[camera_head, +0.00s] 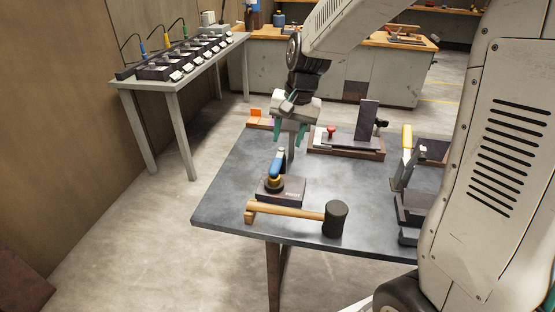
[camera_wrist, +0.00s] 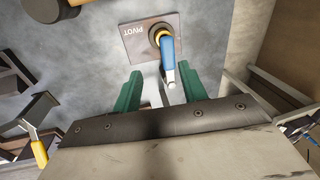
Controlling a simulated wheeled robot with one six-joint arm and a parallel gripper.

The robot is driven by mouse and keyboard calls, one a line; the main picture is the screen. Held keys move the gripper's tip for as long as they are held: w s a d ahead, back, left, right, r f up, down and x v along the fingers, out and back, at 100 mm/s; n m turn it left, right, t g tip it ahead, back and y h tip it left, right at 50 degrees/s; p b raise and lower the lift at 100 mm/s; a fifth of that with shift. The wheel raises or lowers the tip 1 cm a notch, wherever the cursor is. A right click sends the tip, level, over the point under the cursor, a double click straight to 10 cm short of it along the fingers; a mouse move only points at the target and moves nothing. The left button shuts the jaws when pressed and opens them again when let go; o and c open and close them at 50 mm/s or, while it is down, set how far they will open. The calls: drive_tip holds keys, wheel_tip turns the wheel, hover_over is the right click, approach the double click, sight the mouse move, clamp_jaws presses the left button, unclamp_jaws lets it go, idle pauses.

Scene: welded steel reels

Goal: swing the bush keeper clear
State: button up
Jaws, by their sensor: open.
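A dark block marked PIVOT (camera_head: 293,191) sits on the grey table, with a round brass-coloured bush (camera_head: 273,181) on top. A lever with a blue grip (camera_head: 276,165) rises from the bush; it looks like the keeper. In the wrist view the block (camera_wrist: 138,42) is upper centre and the blue lever (camera_wrist: 167,50) points down toward my gripper, its pale end near the gap between the fingers. My gripper (camera_head: 289,136) is open, with green fingers, above and behind the block. In the wrist view my gripper (camera_wrist: 160,70) straddles the lever's line; contact cannot be told.
A mallet (camera_head: 336,218) lies along the table's front edge, before the block. A wooden-based fixture (camera_head: 346,146) with a red knob and upright plate stands behind right. A yellow-handled clamp (camera_head: 407,140) stands at the right. Table between block and clamp is clear.

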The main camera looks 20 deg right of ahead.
sight(277, 162)
drive_tip(key=shift+m, duration=0.5)
drive_tip(key=w+f, duration=0.1)
drive_tip(key=f, duration=0.2)
drive_tip(key=w+f, duration=0.2)
drive_tip(key=f, duration=0.2)
drive_tip(key=w+a+f, duration=0.1)
drive_tip(key=f, duration=0.3)
drive_tip(key=shift+w+f, duration=0.1)
drive_tip(key=shift+w, duration=0.25)
clamp_jaws()
